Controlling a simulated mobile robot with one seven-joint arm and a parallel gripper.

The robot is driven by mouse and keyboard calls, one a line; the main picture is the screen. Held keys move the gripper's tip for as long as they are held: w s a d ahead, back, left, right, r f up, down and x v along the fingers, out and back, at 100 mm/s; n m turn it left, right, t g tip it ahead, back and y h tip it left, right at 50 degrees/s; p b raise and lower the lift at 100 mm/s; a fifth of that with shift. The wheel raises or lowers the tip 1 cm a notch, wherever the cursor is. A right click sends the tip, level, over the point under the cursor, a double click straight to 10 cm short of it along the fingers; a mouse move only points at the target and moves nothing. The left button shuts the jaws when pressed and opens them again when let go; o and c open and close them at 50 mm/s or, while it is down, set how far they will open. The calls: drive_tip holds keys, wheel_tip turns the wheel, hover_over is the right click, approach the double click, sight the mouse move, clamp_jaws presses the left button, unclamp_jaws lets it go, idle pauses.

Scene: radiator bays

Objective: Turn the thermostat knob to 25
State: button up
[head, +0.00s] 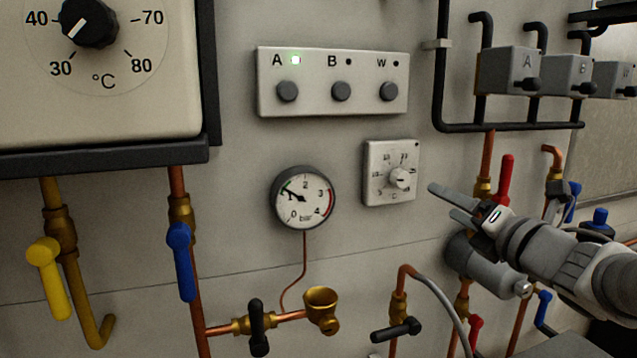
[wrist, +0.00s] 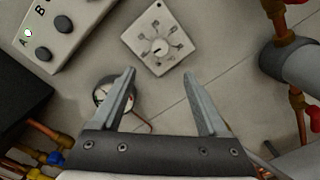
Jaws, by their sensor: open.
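The thermostat (head: 378,190) is a pale square plate on the wall, right of the pressure gauge, with a round white knob (head: 400,178) and a numbered scale around it. The numbers and the pointer are too small to read surely. In the wrist view the thermostat (wrist: 144,60) appears rotated, with its knob (wrist: 160,47) beyond the fingertips and between their lines. My gripper (head: 445,202) is open and empty, to the right of the thermostat in the head view. It also shows in the wrist view (wrist: 158,72), its fingers apart and not touching the knob.
A pressure gauge (head: 303,198) is left of the thermostat. A button panel (head: 333,101) marked A, B and W is above, with a green light by A. A boiler dial (head: 90,22) is at upper left. Pipes and coloured valve handles, including a red lever (head: 507,179), are below and right.

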sight(404, 181)
drive_tip(key=x, duration=1.4)
drive_tip(key=shift+w, duration=0.2)
clamp_jaws()
